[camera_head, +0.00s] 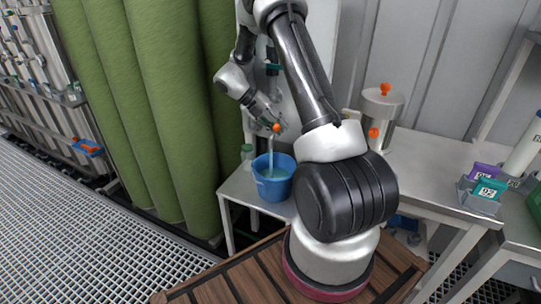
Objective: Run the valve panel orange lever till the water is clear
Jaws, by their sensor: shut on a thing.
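The valve panel (290,58) is a pale upright board behind my arm, and the arm covers much of it. My gripper (279,124) is at the panel's lower front, shut on the orange lever (276,127), whose round orange end shows at the fingertips. A pale stream of water (271,152) falls just below the gripper into a blue bucket (262,186). The water in the bucket (272,173) looks blue-green. The bucket stands on a low grey bench. The outlet itself is too small and covered to make out.
A capped bottle (247,156) stands left of the bucket. A steel canister with orange knobs (381,106) stands behind my arm. Purple and teal numbered blocks (488,188) sit on the right bench. Tall green cylinders (165,100) rise at left, beside open grating floor (70,230).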

